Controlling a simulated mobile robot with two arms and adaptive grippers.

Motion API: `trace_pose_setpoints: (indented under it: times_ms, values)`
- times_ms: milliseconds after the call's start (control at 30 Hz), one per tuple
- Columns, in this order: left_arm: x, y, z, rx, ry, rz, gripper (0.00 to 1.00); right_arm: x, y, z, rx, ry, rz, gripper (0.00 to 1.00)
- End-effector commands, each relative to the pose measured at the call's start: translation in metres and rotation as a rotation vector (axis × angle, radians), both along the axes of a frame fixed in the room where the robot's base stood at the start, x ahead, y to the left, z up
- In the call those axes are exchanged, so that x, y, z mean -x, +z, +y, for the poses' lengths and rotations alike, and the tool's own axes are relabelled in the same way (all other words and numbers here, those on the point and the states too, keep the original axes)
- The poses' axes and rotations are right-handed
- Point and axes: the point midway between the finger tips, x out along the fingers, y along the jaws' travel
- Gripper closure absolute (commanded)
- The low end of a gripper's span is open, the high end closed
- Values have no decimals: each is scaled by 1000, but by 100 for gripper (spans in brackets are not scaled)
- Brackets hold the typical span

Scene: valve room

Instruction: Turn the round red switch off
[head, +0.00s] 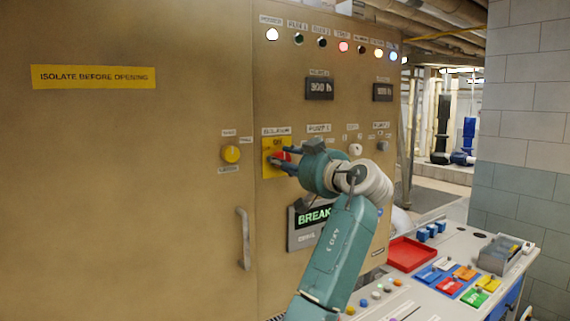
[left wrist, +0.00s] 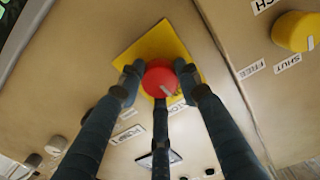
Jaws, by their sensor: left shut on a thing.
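The round red switch (head: 277,158) sits on a yellow plate (head: 269,170) on the tan cabinet, under a label that seems to read ON. My left gripper (head: 283,157) reaches it from the right, its dark fingers partly covering it. In the left wrist view the red switch (left wrist: 159,76) lies between the fingertips of my left gripper (left wrist: 160,82), two at its sides and one below. The fingers are shut on it. A pale pointer mark on the switch slants to the lower right there. My right gripper is in neither view.
A yellow knob (head: 231,154) is left of the plate, with a door handle (head: 244,238) below. A display (head: 312,218) reading BREAK is partly behind my arm. A desk (head: 425,290) with a red tray (head: 411,254) and coloured blocks stands at lower right.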

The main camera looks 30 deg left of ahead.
Motion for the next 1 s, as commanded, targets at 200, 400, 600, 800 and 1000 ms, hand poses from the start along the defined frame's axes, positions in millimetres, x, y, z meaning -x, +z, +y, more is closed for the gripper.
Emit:
trace_pose_setpoints:
  times_ms: [200,400,600,800,1000]
  values:
    - [0,-4,-1,53,-3,-134,93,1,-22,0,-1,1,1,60]
    - [0,-3,0,124,-1,-303,93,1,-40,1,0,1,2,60]
    - [0,-2,-1,197,-2,-479,93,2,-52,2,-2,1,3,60]
    - [1,-1,0,268,-2,-654,93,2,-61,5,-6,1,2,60]
    - [0,-1,0,342,-1,-828,93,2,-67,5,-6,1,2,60]
